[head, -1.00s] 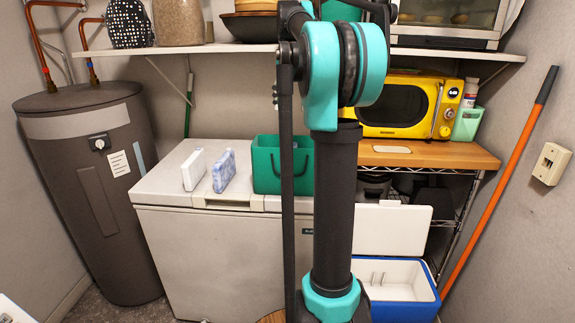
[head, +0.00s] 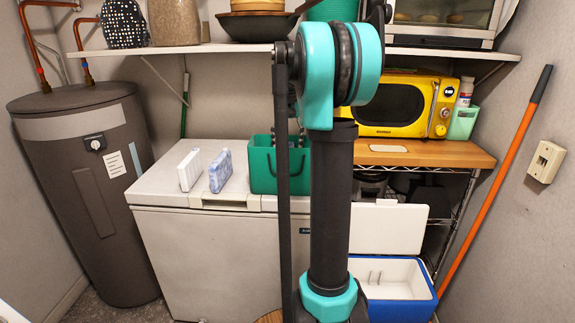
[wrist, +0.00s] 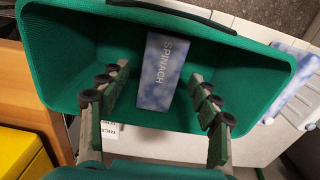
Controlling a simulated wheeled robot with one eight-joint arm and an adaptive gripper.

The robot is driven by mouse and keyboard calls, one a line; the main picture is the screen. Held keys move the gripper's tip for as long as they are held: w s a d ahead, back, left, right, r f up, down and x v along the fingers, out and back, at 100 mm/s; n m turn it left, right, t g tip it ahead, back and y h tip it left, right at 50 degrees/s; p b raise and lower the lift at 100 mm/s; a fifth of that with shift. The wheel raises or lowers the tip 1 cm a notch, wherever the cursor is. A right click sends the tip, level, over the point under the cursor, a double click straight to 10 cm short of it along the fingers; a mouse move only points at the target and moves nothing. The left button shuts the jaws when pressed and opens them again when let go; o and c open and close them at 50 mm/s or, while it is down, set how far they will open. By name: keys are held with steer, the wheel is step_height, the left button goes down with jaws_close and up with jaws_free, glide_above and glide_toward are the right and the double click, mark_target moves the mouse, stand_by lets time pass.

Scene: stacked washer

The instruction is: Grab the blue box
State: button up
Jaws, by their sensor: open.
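A blue and white box labelled SPINACH (wrist: 162,75) stands inside the green bin (wrist: 60,50) in the wrist view. My gripper (wrist: 160,80) is open, with its fingers reaching into the bin on the left and right of the box; I cannot tell whether they touch it. In the head view the green bin (head: 262,172) sits on the white chest freezer, its inside hidden, with part of my gripper above it behind my arm. Another blue and white box (head: 220,171) stands on the freezer, left of the bin; it also shows in the wrist view (wrist: 293,88).
A white box (head: 189,170) stands at the left on the chest freezer (head: 225,255). A wooden counter (head: 430,153) with a yellow microwave (head: 400,105) is to the right. A shelf (head: 215,48) hangs above. A blue cooler (head: 400,310) sits low at right.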

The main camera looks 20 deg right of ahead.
step_height(320, 180, down, 2)
steer(key=shift+f, duration=0.1)
jaws_close()
stand_by(0.5)
